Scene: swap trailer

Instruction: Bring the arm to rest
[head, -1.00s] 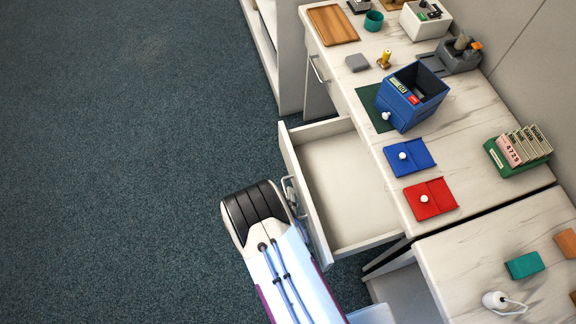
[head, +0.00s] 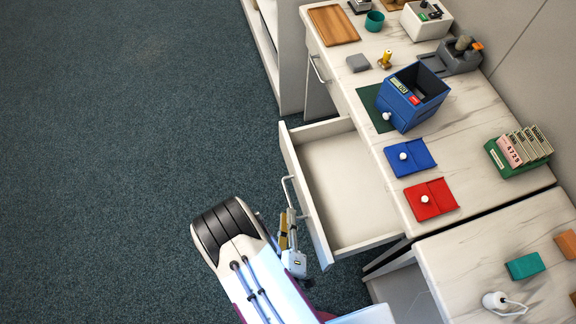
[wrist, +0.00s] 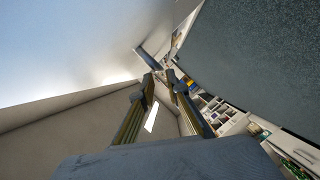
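My arm (head: 250,272) reaches in from the bottom of the head view. My gripper (head: 288,220) is at the outer side of the open drawer's front (head: 306,198), close to the drawer handle (head: 287,190). The handle shows clear beside and above the fingers.
On the counter stand a blue box (head: 412,97), a blue panel (head: 410,158), a red panel (head: 430,199) and a green card rack (head: 517,151). A second counter (head: 450,270) lies at lower right. The carpet (head: 120,150) at left is clear.

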